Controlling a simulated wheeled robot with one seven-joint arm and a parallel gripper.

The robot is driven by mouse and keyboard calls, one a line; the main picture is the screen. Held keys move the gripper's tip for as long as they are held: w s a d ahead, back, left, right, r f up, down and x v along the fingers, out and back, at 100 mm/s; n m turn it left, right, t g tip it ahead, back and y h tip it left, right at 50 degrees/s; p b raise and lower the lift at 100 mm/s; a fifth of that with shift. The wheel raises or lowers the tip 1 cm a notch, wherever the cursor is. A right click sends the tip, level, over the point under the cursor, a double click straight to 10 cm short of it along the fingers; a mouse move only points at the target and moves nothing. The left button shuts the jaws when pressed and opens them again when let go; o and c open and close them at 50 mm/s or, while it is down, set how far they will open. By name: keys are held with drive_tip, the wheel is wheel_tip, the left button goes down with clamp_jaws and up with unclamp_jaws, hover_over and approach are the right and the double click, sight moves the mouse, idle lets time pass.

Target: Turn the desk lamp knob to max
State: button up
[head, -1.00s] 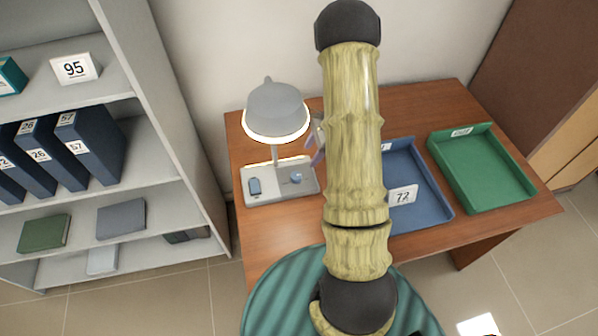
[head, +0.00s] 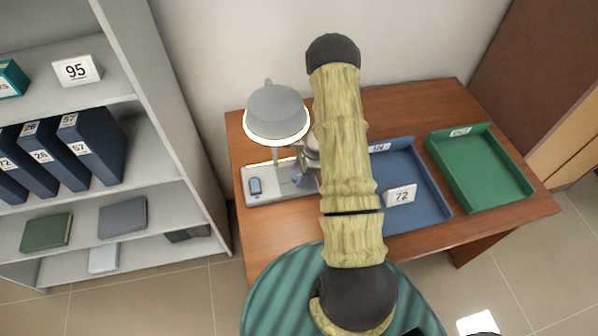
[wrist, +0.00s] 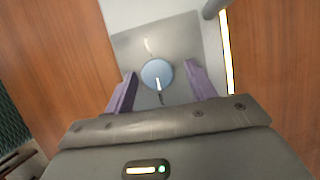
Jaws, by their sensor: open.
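The desk lamp (head: 276,112) stands at the left of the wooden desk, its grey shade glowing at the rim. The gripper also shows in the head view (head: 301,178).
A blue tray (head: 430,205) with a card marked 72 (head: 401,195) and a green tray (head: 480,205) lie on the desk to the right. A grey shelf (head: 165,150) with binders stands at the left. Bare desk lies in front of the lamp base.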

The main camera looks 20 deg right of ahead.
drive_tip(key=shift+s+a, duration=0.1)
drive_tip(key=shift+s, duration=0.05)
drive_tip(key=c, duration=1)
drive_tip(key=shift+f+m+b, duration=0.1)
drive_tip(key=shift+m+b, duration=0.4)
drive_tip(key=shift+b, duration=0.05)
drive_tip(key=shift+d+m+t, duration=0.2)
drive_tip(key=shift+m+t, duration=0.1)
drive_tip(key=o, duration=1)
drive_tip(key=shift+s, duration=0.15)
drive_tip(key=shift+a, duration=0.1)
drive_tip(key=shift+r, duration=0.2)
